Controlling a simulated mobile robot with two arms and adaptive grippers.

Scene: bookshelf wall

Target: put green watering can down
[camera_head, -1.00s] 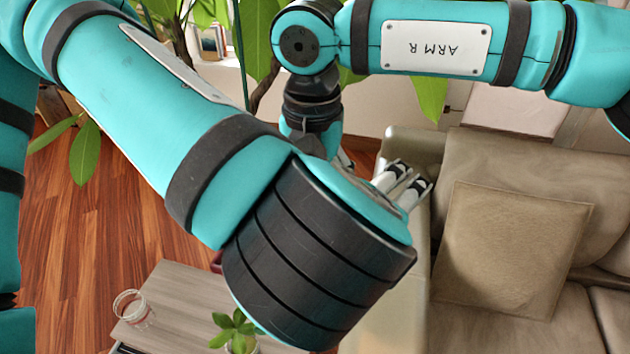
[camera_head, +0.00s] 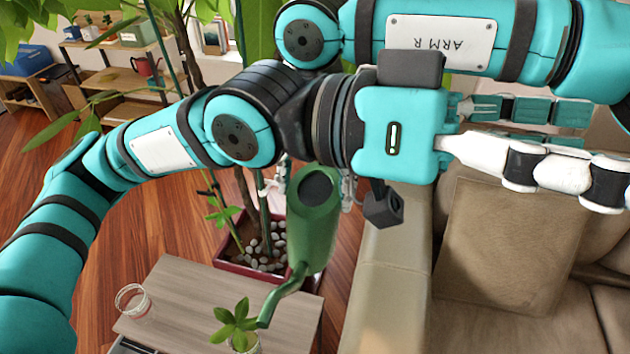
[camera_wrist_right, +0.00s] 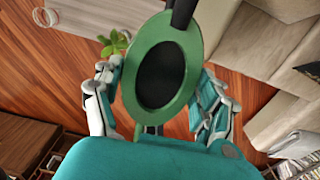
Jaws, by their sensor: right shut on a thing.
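The green watering can (camera_head: 316,228) hangs in the air in the head view, its dark round opening toward me and its long spout pointing down toward the low table (camera_head: 185,285). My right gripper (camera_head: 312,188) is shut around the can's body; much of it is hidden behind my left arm. In the right wrist view, the can's green rim (camera_wrist_right: 190,68) sits between the right gripper's two fingers (camera_wrist_right: 157,92). My left gripper (camera_head: 525,138) points right above the sofa, its fingers apart and nothing visible between them.
A small potted plant (camera_head: 236,326) and a glass jar (camera_head: 132,300) are on the low table. A large planter with pebbles (camera_head: 262,248) stands behind it. The beige sofa (camera_head: 385,285) is at the right. Shelves (camera_head: 115,80) stand at the back left, with open wooden floor between.

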